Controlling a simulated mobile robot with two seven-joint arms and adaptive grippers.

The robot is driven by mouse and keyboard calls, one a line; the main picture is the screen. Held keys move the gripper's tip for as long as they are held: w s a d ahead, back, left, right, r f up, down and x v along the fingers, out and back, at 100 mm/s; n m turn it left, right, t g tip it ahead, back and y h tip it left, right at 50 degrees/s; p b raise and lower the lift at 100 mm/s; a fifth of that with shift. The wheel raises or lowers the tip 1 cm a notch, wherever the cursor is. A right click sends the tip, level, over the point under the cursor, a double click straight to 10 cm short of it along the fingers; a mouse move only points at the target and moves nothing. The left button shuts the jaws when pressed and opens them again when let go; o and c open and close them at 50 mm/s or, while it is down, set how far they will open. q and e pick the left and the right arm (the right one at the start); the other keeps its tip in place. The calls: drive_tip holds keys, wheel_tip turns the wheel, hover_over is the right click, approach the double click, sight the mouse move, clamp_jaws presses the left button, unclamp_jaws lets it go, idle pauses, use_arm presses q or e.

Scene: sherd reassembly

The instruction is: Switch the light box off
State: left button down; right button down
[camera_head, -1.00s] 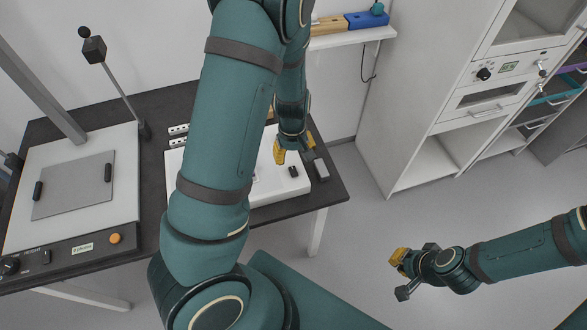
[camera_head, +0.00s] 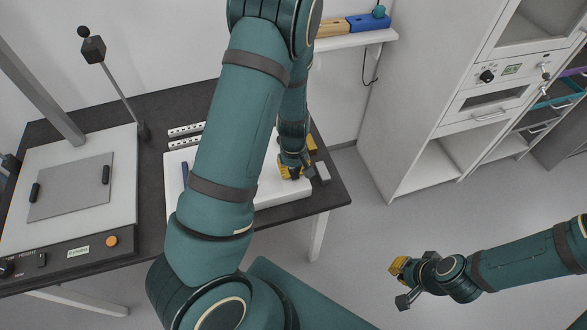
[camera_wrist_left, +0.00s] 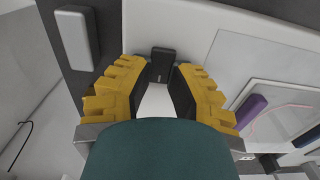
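The light box is a flat white box (camera_head: 270,196) on the dark table, partly hidden behind my left arm. In the left wrist view its white top (camera_wrist_left: 195,35) carries a small black switch (camera_wrist_left: 162,62). My left gripper (camera_head: 293,171) is low over the box's right end and covers the switch in the head view. In the left wrist view, the yellow fingers of my left gripper (camera_wrist_left: 160,72) are apart, with the switch showing between their tips; I cannot tell whether they touch it. My right gripper (camera_head: 402,273) hangs over the floor at the right, its opening unclear.
A grey block (camera_wrist_left: 77,38) lies on the table beside the box. A purple piece (camera_wrist_left: 250,108) lies on a clear sheet on the box. A copy stand base (camera_head: 100,225) is at the left. A shelf (camera_head: 350,40) and white cabinet (camera_head: 420,110) stand behind.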

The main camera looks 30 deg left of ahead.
use_arm(q)
drive_tip(key=shift+s, duration=0.15)
drive_tip(key=shift+d+y+p, duration=0.1)
drive_tip(key=shift+y+p, duration=0.2)
drive_tip(key=shift+s+t+y, duration=0.1)
drive_tip(key=shift+t+y, duration=0.5)
drive_tip(key=shift+t, duration=0.2)
drive_tip(key=c, duration=0.8)
unclamp_jaws()
drive_tip(key=shift+r, duration=0.1)
